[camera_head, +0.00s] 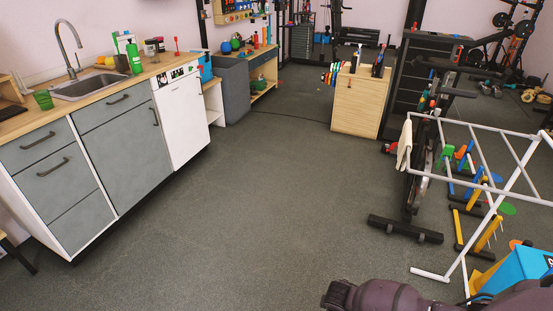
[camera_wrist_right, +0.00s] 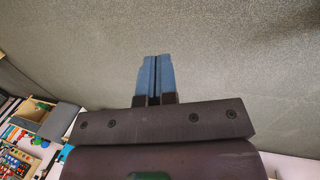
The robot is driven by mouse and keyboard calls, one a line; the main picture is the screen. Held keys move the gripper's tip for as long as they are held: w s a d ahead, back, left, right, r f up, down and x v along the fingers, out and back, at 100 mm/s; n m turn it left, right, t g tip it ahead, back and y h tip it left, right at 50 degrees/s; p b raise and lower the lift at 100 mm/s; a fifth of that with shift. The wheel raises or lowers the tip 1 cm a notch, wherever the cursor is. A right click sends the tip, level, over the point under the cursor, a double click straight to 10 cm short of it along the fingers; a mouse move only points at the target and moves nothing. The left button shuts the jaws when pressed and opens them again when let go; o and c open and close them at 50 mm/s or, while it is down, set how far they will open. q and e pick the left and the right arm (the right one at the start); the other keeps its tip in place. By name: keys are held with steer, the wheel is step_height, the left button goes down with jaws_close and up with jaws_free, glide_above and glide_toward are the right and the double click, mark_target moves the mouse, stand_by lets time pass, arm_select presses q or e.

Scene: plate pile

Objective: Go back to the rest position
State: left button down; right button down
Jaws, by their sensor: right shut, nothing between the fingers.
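My right gripper (camera_wrist_right: 153,78) shows in the right wrist view. Its two blue fingers are together and nothing is between them. Behind the fingers is the grey floor, with no object touching them. In the head view a dark purple part of my own arm lies along the bottom right edge, and no fingers can be made out there. My left gripper is in neither view.
A counter with a sink (camera_head: 88,84) and a white dishwasher (camera_head: 181,118) stands at left. A wooden cabinet (camera_head: 356,103) stands at the back. A white drying rack (camera_head: 484,185) and a blue box (camera_head: 520,270) are at right, close to my arm. The middle floor (camera_head: 250,210) is clear.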

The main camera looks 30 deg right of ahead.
steer(key=w+a+r+t+y, duration=0.3)
steer(key=a+r+t, duration=0.15)
steer(key=a, duration=0.55)
steer(key=a+r+m+t+y, duration=0.25)
steer(key=a+r+t, duration=0.25)
steer(key=r, duration=0.6)
steer(key=s+d+r+m+h, duration=0.1)
steer(key=s+d+m, duration=0.1)
steer(key=s, duration=0.3)
steer(key=s+d+r+m+h, duration=0.2)
steer(key=s, duration=0.3)
steer(key=shift+s+d, duration=0.25)
steer(key=shift+s, duration=0.15)
steer(key=shift+m, duration=0.25)
